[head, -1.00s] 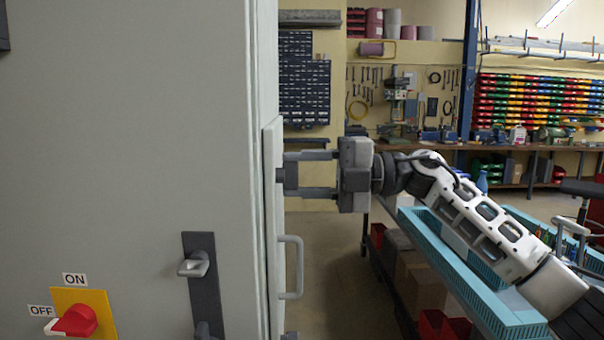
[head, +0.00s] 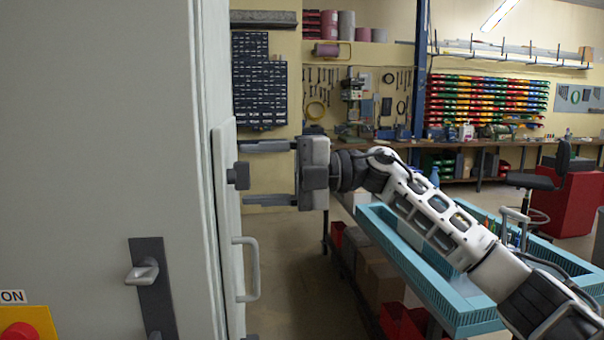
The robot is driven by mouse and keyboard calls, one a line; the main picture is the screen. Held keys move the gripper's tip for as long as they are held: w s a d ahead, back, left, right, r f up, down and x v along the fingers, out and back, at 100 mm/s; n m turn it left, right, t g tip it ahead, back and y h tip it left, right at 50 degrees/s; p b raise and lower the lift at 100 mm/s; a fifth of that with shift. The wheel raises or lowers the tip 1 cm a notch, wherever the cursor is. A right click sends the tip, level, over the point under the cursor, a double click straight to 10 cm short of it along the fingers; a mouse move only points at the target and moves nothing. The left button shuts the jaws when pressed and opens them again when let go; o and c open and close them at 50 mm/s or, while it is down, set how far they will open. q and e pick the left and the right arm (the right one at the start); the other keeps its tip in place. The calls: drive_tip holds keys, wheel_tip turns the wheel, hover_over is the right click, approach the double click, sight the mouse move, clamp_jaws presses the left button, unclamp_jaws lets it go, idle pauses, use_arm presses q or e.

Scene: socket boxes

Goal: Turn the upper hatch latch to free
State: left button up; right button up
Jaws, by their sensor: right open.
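The upper hatch latch (head: 238,176) is a small dark knob near the top of the pale hatch panel (head: 226,240) on the cabinet's side, seen nearly edge-on. My right gripper (head: 246,173) is open, coming from the right. One finger is above the latch and the other below, with a visible gap to it on both sides. The fingertips are close to the hatch face; whether they touch it I cannot tell. The latch's turn angle is hard to read from this side. My left gripper is not in view.
A grey pull handle (head: 256,270) sticks out of the hatch below the latch. The cabinet front carries a lever on a dark plate (head: 153,285) and a red switch (head: 20,334). A blue-rimmed cart (head: 430,282) stands under my right arm.

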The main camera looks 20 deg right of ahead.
drive_tip(key=b+v, duration=0.3)
drive_tip(key=v, duration=1.2)
